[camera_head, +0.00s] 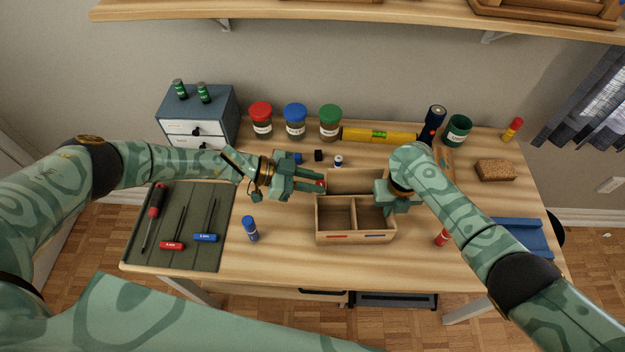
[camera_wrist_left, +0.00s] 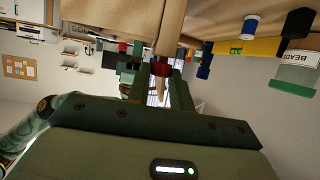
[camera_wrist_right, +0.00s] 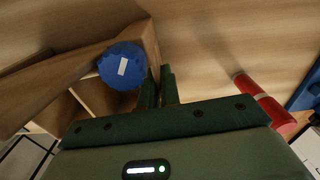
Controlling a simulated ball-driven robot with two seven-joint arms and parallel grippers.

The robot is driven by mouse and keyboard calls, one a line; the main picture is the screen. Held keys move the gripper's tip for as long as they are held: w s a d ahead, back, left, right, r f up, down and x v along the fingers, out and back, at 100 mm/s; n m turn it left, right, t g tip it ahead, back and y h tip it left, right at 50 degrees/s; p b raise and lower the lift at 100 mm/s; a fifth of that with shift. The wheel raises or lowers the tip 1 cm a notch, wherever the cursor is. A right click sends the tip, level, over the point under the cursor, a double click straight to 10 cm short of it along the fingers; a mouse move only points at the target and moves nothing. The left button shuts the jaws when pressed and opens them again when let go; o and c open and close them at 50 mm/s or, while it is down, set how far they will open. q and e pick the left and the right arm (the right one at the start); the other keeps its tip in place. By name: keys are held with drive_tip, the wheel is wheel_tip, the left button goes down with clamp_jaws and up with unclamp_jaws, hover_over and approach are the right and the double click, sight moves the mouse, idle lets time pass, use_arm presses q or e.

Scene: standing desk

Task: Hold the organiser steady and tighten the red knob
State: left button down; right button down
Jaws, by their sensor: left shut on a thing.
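The wooden organiser (camera_head: 355,238) stands on the desk with open compartments. My left gripper (camera_head: 318,184) is at its back left corner, shut on the red knob (camera_head: 321,183). The knob also shows between the fingers in the left wrist view (camera_wrist_left: 160,69). My right gripper (camera_head: 382,196) is at the organiser's right side. In the right wrist view its fingers (camera_wrist_right: 160,86) are close together beside the organiser's wall (camera_wrist_right: 150,42); I cannot tell whether they grip it. A blue knob (camera_wrist_right: 122,66) shows there beside the fingers; my right gripper hides it in the head view.
A green mat (camera_head: 222,222) with screwdrivers lies at left. Jars (camera_head: 296,121), a yellow level (camera_head: 380,136) and a flashlight (camera_head: 432,124) line the back.

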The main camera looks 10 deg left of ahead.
use_arm(q)
drive_tip(key=c, duration=1.2)
unclamp_jaws()
drive_tip(key=shift+c, duration=0.2)
drive_tip(key=v, duration=1.2)
drive_tip(key=shift+d, duration=0.1)
